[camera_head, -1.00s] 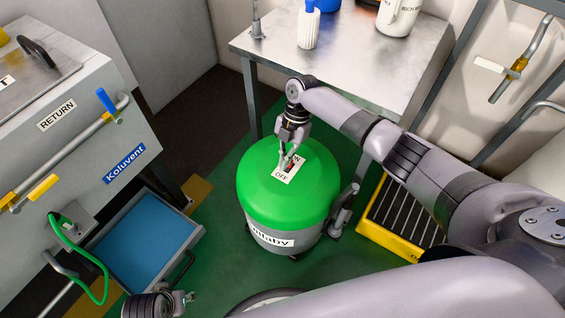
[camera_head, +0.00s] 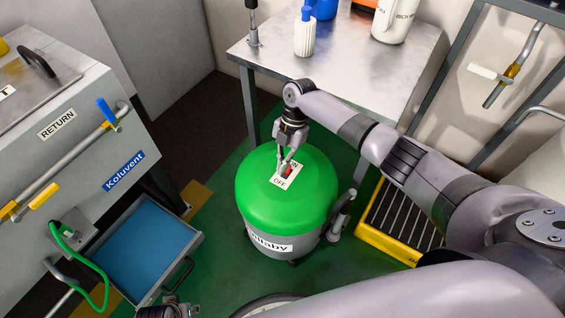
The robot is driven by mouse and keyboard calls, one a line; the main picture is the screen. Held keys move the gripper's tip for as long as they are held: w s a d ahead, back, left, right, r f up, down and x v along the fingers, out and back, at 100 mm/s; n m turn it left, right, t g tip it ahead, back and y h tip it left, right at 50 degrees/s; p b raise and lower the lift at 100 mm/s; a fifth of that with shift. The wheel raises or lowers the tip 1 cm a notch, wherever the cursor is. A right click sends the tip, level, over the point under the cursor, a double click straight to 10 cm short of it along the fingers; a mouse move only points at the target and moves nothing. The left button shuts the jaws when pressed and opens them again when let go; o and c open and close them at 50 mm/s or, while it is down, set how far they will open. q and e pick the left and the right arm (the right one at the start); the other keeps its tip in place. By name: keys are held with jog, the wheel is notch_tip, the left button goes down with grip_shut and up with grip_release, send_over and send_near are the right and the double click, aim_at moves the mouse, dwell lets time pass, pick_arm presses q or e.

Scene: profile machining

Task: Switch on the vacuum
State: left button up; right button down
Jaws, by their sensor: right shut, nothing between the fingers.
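The vacuum (camera_head: 262,205) is a round canister with a green lid and a grey body, standing on the green floor. A white ON/OFF plate (camera_head: 278,182) with a red switch (camera_head: 287,171) is on top of its lid. My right gripper (camera_head: 283,167) is shut and empty, fingers pointing down at the plate beside the switch; it hides part of the plate and the "ON" lettering. I cannot tell whether the fingertips touch the switch, or which way the switch is set. My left gripper (camera_head: 172,308) shows only partly at the bottom edge, and its fingers are not clear.
A metal table (camera_head: 345,60) with bottles stands behind the vacuum. A grey machine (camera_head: 85,150) with pipes and an open drawer with a blue bottom (camera_head: 148,248) is at the left. A yellow-edged grate (camera_head: 400,222) lies right of the vacuum.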

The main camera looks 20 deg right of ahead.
notch_tip(320, 180, up, 10)
dwell(0.6)
dwell(0.4)
